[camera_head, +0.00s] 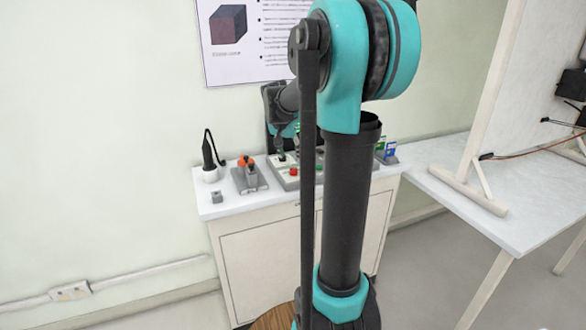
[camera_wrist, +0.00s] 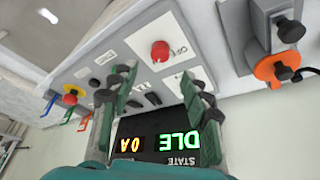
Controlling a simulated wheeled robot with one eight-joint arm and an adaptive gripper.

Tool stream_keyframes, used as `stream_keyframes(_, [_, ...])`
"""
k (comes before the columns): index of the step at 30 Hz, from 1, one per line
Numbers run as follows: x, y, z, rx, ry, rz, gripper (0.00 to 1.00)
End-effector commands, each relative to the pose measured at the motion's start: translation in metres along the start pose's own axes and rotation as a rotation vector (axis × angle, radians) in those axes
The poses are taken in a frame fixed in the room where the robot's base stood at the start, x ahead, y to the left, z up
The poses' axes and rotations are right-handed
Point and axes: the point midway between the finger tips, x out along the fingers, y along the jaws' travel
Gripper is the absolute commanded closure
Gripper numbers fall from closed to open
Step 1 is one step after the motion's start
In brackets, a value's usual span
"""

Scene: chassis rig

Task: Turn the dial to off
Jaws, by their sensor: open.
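A grey control panel (camera_wrist: 141,48) fills the middle of the wrist view. It carries a red round knob or button (camera_wrist: 160,51) beside an OFF label, and a lit display (camera_wrist: 150,140) reading STATE, IDLE and 0A. A small black knob (camera_wrist: 94,82) sits left of my fingers; I cannot tell surely which part is the dial. My gripper (camera_wrist: 162,84) is open, its two green fingers with dark tips spread over the panel, with nothing visible between them. In the head view the panel (camera_head: 283,181) stands on the cabinet, partly hidden by my arm.
A grey fixture with an orange part (camera_wrist: 275,68) and black knobs stands right of the panel. A white table (camera_head: 500,210) is at right.

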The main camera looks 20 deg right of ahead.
Motion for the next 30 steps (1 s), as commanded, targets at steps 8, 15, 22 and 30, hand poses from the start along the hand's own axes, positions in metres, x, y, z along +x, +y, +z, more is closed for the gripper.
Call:
stream_keyframes(8, [0.053,0.0,0.0,0.001,0.0,-0.001,0.53])
stream_keyframes(15, [0.078,0.0,0.0,0.0,0.0,0.0,0.53])
stream_keyframes(22, [0.083,0.0,0.0,-0.001,0.0,0.0,0.53])
stream_keyframes(30, [0.083,0.0,0.0,-0.001,0.0,0.0,0.69])
